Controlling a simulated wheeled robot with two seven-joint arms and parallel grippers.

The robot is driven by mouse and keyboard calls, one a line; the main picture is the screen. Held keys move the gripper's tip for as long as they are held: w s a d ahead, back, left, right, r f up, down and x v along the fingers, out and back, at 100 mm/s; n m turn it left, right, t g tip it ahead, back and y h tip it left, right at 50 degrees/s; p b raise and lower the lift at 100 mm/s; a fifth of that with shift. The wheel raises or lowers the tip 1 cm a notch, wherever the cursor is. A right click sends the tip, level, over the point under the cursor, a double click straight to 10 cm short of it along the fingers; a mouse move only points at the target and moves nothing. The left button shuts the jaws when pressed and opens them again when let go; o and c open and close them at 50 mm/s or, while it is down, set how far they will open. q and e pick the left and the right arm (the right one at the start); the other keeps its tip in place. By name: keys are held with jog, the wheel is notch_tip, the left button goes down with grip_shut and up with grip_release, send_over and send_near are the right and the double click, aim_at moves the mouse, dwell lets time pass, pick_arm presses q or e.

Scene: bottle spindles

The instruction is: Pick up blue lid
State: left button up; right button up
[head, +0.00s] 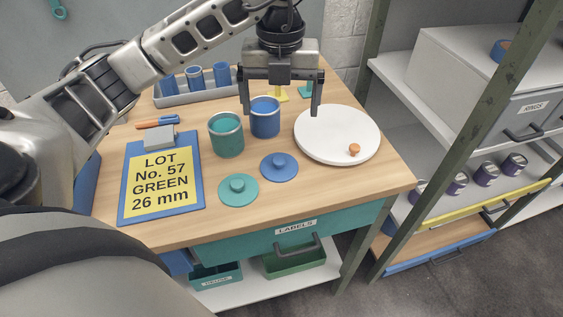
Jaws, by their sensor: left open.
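The blue lid (279,166) lies flat on the wooden table, a round disc with a raised knob, in front of the blue cup (265,118). A teal lid (238,189) of the same shape lies just to its left and nearer. My left gripper (280,113) points down with its two fingers spread wide, at either side of the blue cup in the picture. It is above and behind the blue lid, and its jaws look empty. I cannot tell whether the fingers are level with the cup. My right gripper does not show.
A teal cup (226,136) stands left of the blue cup. A white round plate (329,145) with an orange knob (354,150) is at right. A clipboard (160,181) lies at left. A grey tray (185,98) holds blue cups behind. The table's front right is clear.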

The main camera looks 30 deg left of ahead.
pick_arm(q)
send_over(279, 159)
jog(key=f, duration=0.7)
jog(key=shift+w, duration=0.2)
jog(key=shift+f, duration=0.6)
jog(key=f, duration=0.2)
jog(key=f+p, duration=0.1)
jog(key=f, duration=0.1)
jog(key=shift+s+f, duration=0.1)
jog(key=shift+s, duration=0.15)
jog(key=shift+f, duration=0.5)
jog(key=c, duration=1)
